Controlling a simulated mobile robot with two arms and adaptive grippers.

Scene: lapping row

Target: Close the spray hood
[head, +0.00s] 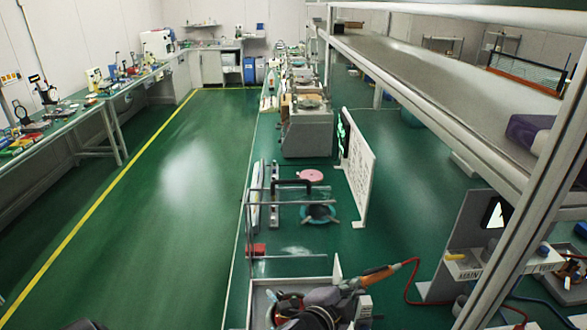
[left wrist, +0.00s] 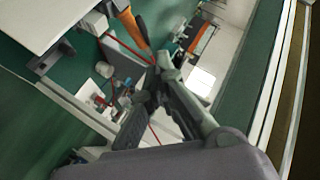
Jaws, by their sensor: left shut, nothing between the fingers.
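What looks like the spray hood is a grey open box (head: 262,284) at the bottom of the head view. A thin-framed clear panel (head: 289,204) seems to stand upright behind it. I cannot tell how the two join. My left gripper (head: 318,306) is dark and low over the box, partly cut off by the frame's lower edge. In the left wrist view the left gripper's fingers (left wrist: 158,80) are together and empty. An orange-handled tool (head: 378,275) with a red hose lies close to its right. It also shows in the left wrist view (left wrist: 132,28). My right gripper is not seen.
Behind the panel, the green bench holds a teal ring-shaped item (head: 318,214), a pink disc (head: 311,175) and a white perforated board (head: 358,172). A grey shelf (head: 450,85) overhangs at right. A labelled station (head: 470,262) stands below it. The green floor at left is clear.

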